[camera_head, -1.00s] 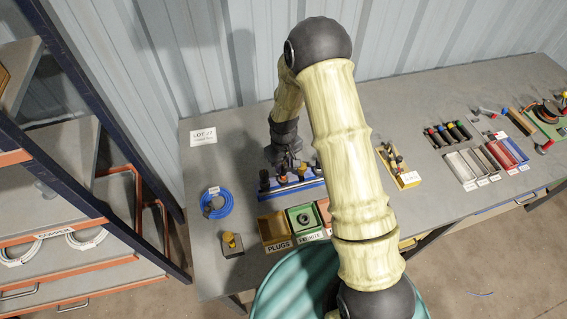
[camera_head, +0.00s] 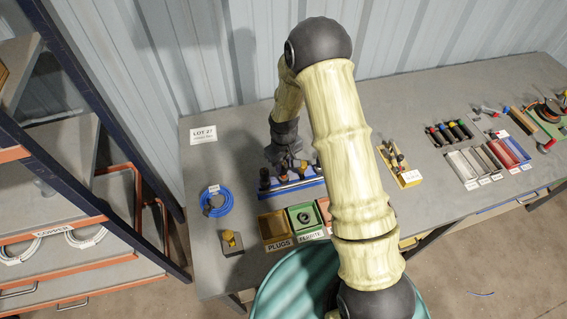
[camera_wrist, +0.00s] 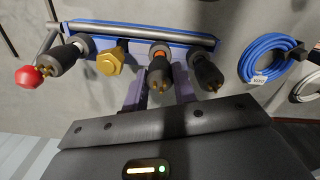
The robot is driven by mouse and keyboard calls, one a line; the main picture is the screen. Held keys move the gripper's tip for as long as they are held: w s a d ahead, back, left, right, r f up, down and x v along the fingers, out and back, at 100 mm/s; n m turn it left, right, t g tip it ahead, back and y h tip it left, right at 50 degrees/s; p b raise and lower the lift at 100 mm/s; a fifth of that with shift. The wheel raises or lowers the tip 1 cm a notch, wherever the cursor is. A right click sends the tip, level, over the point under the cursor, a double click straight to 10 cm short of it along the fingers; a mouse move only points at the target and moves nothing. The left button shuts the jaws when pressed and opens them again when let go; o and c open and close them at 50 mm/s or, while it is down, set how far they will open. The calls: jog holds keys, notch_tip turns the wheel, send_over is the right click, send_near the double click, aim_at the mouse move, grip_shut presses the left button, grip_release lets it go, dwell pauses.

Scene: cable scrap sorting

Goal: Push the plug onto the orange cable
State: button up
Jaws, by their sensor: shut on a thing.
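My gripper (camera_wrist: 158,92) is shut on a black plug (camera_wrist: 159,68) with brass pins, at the blue rack (camera_wrist: 133,32) in the wrist view. A small orange-red patch (camera_wrist: 159,47) shows right behind this plug. The rest of the orange cable is hidden, so I cannot tell how far the plug is on. Other black plugs stand at the rack to the left (camera_wrist: 64,58) and right (camera_wrist: 206,72), with a brass hex piece (camera_wrist: 111,61) between. In the head view my gripper (camera_head: 284,169) is above the rack (camera_head: 296,191), partly hidden by my wrist.
A blue cable coil (camera_head: 218,201) lies left of the rack. The plugs bin (camera_head: 277,240) and a green bin (camera_head: 301,232) stand in front. A tool tray (camera_head: 408,177) is to the right.

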jog(key=shift+f+b, duration=0.45)
jog(key=shift+f, duration=0.1)
dwell(1.4)
jog(key=o, duration=1.1)
jog(key=shift+r+p, duration=2.25)
jog(key=shift+r, duration=1.25)
